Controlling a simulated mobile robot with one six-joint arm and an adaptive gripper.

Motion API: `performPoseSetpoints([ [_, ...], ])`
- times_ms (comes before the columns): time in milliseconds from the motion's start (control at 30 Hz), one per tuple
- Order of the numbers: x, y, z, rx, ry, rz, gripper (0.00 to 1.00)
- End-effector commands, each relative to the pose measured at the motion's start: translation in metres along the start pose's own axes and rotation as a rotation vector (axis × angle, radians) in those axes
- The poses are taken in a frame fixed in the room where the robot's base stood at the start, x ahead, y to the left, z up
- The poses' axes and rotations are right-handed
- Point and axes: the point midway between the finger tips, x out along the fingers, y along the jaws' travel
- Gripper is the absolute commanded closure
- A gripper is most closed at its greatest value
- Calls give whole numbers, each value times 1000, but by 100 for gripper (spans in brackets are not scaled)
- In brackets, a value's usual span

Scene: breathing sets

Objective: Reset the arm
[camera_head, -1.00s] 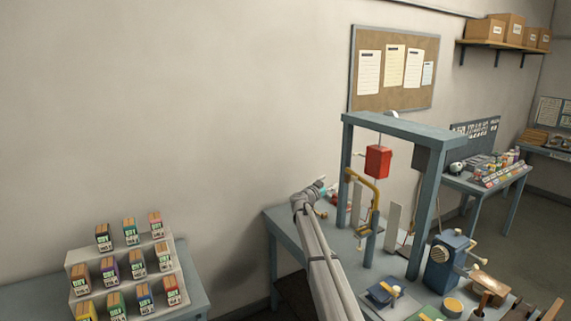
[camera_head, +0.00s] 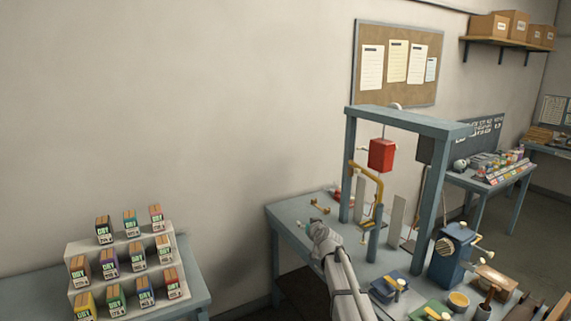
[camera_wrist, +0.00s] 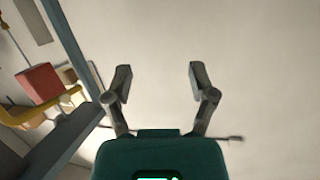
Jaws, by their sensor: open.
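My gripper (camera_wrist: 160,78) is open in the wrist view, its two dark fingers apart with nothing between them and a pale wall behind. In the head view, my arm rises from the bottom edge, and its far end is over the left part of the blue-grey workbench (camera_head: 290,212), left of the frame. The fingers are too small to make out there. A small brass-coloured piece (camera_head: 320,206) lies on the bench just beyond the arm's end.
A blue-grey frame (camera_head: 432,200) with a hanging red block (camera_head: 382,155) and a yellow bracket (camera_head: 372,180) stands right of my arm. A blue cranked machine (camera_head: 452,254) is further right. A stepped rack (camera_head: 178,257) of small boxes stands at the left.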

Motion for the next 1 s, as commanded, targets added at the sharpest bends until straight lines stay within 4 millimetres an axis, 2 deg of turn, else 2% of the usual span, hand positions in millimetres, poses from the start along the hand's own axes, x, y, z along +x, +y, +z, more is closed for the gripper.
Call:
performPoseSetpoints([
  [33,-17,-4,20,-3,-57,-18,27],
  [167,-49,-10,64,-6,-217,-51,27],
  [367,-107,-12,130,4,-478,-54,27],
  [600,-192,-4,204,35,-799,17,27],
  [800,-270,6,252,74,-1051,134,27],
  [900,-302,11,268,94,-1148,194,27],
  [1000,-325,13,277,109,-1217,242,27],
])
